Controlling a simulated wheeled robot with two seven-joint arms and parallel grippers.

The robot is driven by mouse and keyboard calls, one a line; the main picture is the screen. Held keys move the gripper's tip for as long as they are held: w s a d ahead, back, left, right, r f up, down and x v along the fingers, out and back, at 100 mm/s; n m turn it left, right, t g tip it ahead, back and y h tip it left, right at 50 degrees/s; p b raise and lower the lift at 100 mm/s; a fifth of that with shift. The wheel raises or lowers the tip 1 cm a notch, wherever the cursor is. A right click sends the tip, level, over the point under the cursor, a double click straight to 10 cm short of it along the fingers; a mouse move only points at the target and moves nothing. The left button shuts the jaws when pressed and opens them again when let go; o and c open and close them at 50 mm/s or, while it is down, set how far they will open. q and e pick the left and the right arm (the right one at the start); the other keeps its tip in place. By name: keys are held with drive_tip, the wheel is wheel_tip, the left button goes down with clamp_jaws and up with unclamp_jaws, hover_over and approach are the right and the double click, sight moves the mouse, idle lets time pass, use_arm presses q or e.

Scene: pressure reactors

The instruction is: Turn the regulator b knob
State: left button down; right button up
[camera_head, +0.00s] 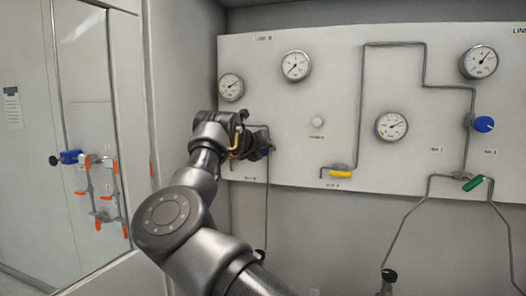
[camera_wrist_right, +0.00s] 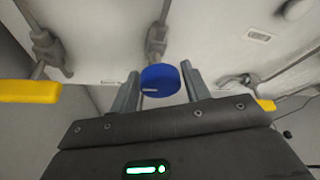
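A blue round knob (camera_wrist_right: 160,80) with a pale mark sits on a pipe fitting of the wall panel. In the right wrist view it lies between the two fingers of my right gripper (camera_wrist_right: 160,70), with narrow gaps beside it. The right gripper is open. In the head view the right gripper (camera_head: 248,145) is at the left part of the panel, and my arm hides much of it. The blue knob (camera_head: 266,152) shows only in part there. The small panel labels are too blurred to read surely. My left gripper is not in view.
The panel (camera_head: 340,100) carries several gauges, a yellow valve handle (camera_head: 341,173), a green handle (camera_head: 473,183) and another blue knob (camera_head: 484,124). A yellow handle (camera_wrist_right: 28,91) shows left in the wrist view. A cabinet (camera_head: 100,120) with orange-handled valves stands left.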

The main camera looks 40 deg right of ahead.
drive_tip(key=shift+o, duration=1.2)
drive_tip(key=b+v, duration=0.6)
drive_tip(key=v, duration=0.4)
drive_tip(key=shift+s+a+r, duration=0.15)
drive_tip(key=shift+a+r, duration=0.05)
drive_tip(key=shift+a, duration=0.1)
